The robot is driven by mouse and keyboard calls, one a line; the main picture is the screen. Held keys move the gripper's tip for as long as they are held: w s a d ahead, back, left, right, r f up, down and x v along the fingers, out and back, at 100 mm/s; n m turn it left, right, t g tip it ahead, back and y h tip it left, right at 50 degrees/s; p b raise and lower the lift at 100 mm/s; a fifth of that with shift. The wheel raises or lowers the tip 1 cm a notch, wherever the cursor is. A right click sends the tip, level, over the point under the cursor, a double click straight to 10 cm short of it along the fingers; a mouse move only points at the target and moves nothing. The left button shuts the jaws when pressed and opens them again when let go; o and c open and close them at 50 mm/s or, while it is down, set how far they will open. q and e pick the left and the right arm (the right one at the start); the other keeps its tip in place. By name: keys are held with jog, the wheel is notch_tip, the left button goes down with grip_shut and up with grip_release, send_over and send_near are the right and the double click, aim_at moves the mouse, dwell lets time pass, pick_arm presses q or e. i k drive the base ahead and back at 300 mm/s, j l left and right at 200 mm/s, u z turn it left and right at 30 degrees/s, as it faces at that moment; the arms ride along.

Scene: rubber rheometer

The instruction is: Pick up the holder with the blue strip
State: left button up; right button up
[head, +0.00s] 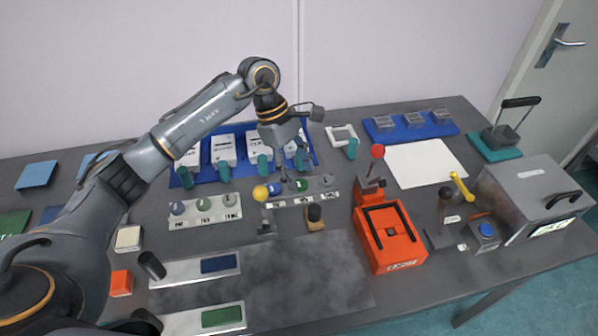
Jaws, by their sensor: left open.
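The holder with the blue strip (183,273) lies on the table at the front left. It is a light grey plate with a dark blue strip (218,264) on its right part and a black cylindrical handle (152,265) at its left end. A similar holder with a green strip (190,325) lies in front of it, partly cut off by the frame. My left gripper (287,182) is open and points down above the small plates with discs, behind and to the right of the blue-strip holder and apart from it. My right gripper is out of view.
A blue tray (180,181) with white labelled boxes stands at the back. A plate with round discs (205,211), a yellow-knobbed lever (261,193) and an orange device (390,238) stand around. A dark mat (310,275) right of the holders is clear.

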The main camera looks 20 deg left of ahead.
aim_at(192, 270)
jog(key=k+l, duration=0.25)
jog(key=k, duration=0.2)
jog(key=k+l, duration=0.25)
jog(key=k, duration=0.25)
jog(key=k+l, duration=0.3)
jog(key=k, duration=0.15)
